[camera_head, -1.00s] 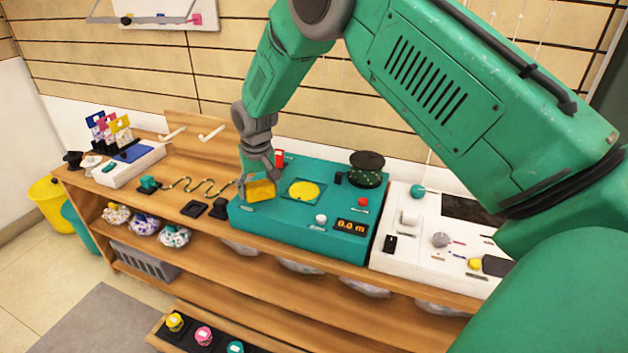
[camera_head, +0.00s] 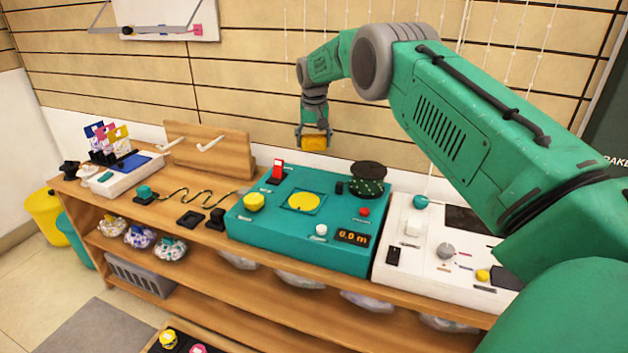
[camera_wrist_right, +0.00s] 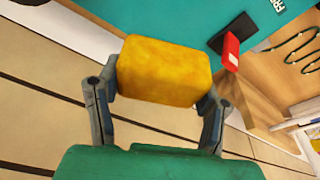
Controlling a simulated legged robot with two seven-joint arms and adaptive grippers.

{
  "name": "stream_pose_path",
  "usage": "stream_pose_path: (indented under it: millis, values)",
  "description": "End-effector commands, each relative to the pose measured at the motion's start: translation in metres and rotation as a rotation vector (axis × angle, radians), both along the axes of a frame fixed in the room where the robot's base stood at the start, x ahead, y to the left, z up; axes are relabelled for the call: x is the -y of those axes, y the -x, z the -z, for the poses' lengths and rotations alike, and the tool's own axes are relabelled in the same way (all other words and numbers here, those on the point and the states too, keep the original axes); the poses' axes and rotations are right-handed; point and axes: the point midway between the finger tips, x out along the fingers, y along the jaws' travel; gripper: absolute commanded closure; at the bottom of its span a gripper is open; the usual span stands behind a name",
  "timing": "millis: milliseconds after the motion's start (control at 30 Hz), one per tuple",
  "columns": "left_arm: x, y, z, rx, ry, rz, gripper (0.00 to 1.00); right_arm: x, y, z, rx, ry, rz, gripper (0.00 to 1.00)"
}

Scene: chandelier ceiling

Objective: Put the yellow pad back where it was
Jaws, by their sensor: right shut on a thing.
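My right gripper (camera_head: 314,130) is shut on a yellow pad (camera_head: 315,142), a block with rounded edges. It holds the pad in the air near the wall, beyond the back edge of the teal console (camera_head: 270,228). In the right wrist view the yellow pad (camera_wrist_right: 163,71) sits between the two dark fingers of the right gripper (camera_wrist_right: 160,85). The console's top carries a yellow round knob (camera_head: 254,202) at left and a flat yellow disc (camera_head: 303,202) in its middle. My left gripper is not in view.
A red switch (camera_head: 278,170) stands up at the console's back left, and a dark round stack (camera_head: 367,178) at its back right. A white panel (camera_head: 425,262) with small parts lies to the right. A wooden rack with white pegs (camera_head: 212,150) stands at the back left.

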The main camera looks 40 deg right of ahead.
Motion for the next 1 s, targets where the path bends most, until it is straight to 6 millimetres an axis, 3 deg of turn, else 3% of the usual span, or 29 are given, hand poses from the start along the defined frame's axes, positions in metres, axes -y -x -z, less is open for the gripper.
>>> stream_pose_path:
  millis: [300, 900, 1000]
  values:
    - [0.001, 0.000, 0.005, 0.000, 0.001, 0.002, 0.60, 0.002, 0.001, 0.002, 0.083, 0.082, -0.017, 0.86]
    - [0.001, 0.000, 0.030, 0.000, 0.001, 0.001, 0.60, 0.005, 0.002, 0.090, 0.085, 0.081, -0.018, 0.86]
    - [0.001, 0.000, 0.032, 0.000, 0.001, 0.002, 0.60, 0.004, 0.002, 0.098, 0.086, 0.082, -0.019, 0.86]
